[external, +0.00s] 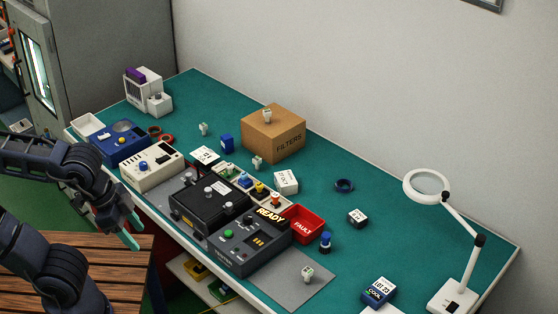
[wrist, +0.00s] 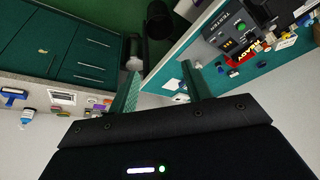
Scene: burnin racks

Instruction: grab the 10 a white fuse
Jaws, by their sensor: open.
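Several small whitish plug-like pieces that look like fuses show in the external view, their ratings too small to read. One white piece (external: 267,115) is on top of the cardboard box. Another white piece (external: 203,128) stands on the green bench top behind the beige tester. A third white piece (external: 257,162) is near the row of coloured pieces, and one more white piece (external: 307,273) is on the grey mat at the front. My gripper (external: 130,229) is open and empty, left of the bench's front edge. Its two teal fingers also show apart in the wrist view (wrist: 160,85).
The green bench (external: 400,222) holds a black tester marked READY (external: 249,241), a red FAULT bin (external: 303,222), a FILTERS box (external: 285,142) and a magnifier lamp (external: 453,296). A slatted wooden surface (external: 110,262) lies below my arm. The bench's right middle is mostly clear.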

